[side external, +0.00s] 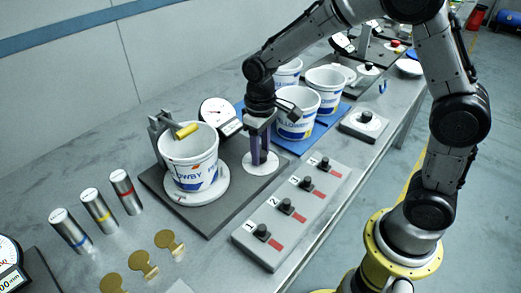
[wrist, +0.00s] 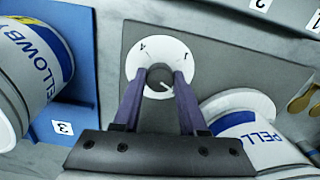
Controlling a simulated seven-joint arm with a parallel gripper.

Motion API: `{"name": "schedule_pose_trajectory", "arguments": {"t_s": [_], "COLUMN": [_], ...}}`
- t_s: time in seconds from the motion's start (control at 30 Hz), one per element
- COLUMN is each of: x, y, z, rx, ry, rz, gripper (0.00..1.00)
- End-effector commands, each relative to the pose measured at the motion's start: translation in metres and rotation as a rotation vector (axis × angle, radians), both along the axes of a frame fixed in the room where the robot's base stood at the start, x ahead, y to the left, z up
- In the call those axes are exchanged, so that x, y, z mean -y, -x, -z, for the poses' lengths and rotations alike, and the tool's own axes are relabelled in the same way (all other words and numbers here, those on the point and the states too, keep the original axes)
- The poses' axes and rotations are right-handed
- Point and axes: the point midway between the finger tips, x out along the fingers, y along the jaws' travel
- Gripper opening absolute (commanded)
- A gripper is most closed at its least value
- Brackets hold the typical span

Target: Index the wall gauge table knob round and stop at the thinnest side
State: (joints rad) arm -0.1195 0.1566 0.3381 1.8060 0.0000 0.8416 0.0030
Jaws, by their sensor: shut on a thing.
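The wall gauge table is a dark grey base plate (side external: 207,222) with a white turntable (side external: 185,198). A white tub (side external: 190,160) with blue lettering stands upright on it. A grey bracket with a yellow cylinder (side external: 186,130) reaches over the tub's rim. A dial gauge (side external: 214,111) stands behind; its reading is too small to tell. My gripper (side external: 262,152) points down over the white knob disc (side external: 271,165) at the plate's right. In the wrist view, my gripper (wrist: 156,82) is shut on the dark knob (wrist: 159,74), which has a white pointer line. The disc (wrist: 150,48) bears marks.
Several tubs (side external: 297,122) stand on a blue mat (side external: 298,147) behind my gripper. A grey panel (side external: 302,213) with numbered black knobs lies in front. Three banded metal cylinders (side external: 99,210) and several brass pieces (side external: 143,264) are at left. Another knob box (side external: 364,124) is at right.

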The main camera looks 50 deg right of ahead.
Motion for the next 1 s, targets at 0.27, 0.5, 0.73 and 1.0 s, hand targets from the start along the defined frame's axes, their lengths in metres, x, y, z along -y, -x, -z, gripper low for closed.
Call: {"name": "schedule_pose_trajectory", "arguments": {"t_s": [0.27,0.5,0.73,1.0], "x": [-0.0001,-0.0001,-0.0001,-0.0001], "y": [-0.0008,-0.0006,-0.0007,-0.0008], "z": [-0.0021,-0.0020,-0.0021,-0.0022], "rx": [0.004,0.004,0.004,0.004], "ry": [0.000,0.000,0.000,-0.001], "rz": [0.189,0.280,0.311,0.313], "gripper": [0.00,0.00,0.00,0.00]}}
